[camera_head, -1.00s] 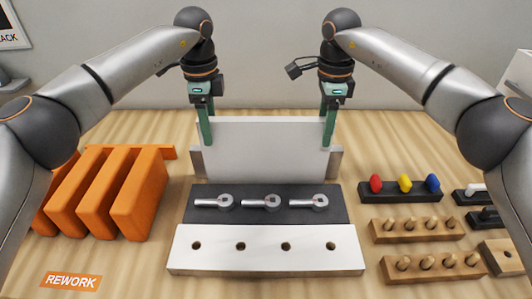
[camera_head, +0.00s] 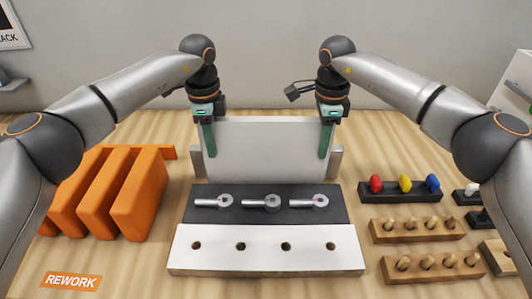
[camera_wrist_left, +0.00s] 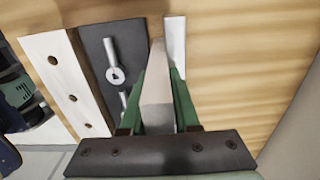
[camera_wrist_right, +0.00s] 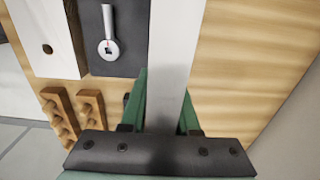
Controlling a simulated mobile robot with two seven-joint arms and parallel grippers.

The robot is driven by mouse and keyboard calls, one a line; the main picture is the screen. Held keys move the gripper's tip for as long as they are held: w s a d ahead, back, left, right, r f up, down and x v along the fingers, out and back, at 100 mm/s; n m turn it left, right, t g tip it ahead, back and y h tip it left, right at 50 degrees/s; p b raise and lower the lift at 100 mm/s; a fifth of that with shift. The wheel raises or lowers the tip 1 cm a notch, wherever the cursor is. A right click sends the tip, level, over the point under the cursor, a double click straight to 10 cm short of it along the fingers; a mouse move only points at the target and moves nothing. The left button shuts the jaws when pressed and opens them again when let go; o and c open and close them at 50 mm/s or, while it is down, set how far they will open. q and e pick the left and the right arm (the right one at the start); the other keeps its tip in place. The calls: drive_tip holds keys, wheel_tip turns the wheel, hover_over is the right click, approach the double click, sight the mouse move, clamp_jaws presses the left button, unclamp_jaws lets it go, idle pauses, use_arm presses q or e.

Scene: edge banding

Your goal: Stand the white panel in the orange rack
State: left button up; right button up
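The white panel (camera_head: 267,150) stands upright on edge behind the dark tool strip, between two grey metal end holders. The orange rack (camera_head: 140,195) with upright dividers is at the left of the table; no panel shows in its slots. My left gripper (camera_head: 209,142) is at the panel's left top corner, and my right gripper (camera_head: 326,142) at its right top corner. In the left wrist view, the open fingers straddle the panel edge (camera_wrist_left: 157,105). In the right wrist view, the open fingers also lie on either side of the panel (camera_wrist_right: 172,70). The fingertips are partly hidden.
A dark strip (camera_head: 265,216) with metal tools and a white block with holes (camera_head: 265,262) lie before the panel. Coloured knobs on a black base (camera_head: 400,197) and wooden peg racks (camera_head: 416,237) are at right. A REWORK label (camera_head: 71,281) lies front left.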

use_arm(q)
clamp_jaws()
use_arm(e)
clamp_jaws()
use_arm(q)
drive_tip(key=shift+r, duration=0.1)
use_arm(e)
drive_tip(key=shift+r, duration=0.1)
idle(0.5)
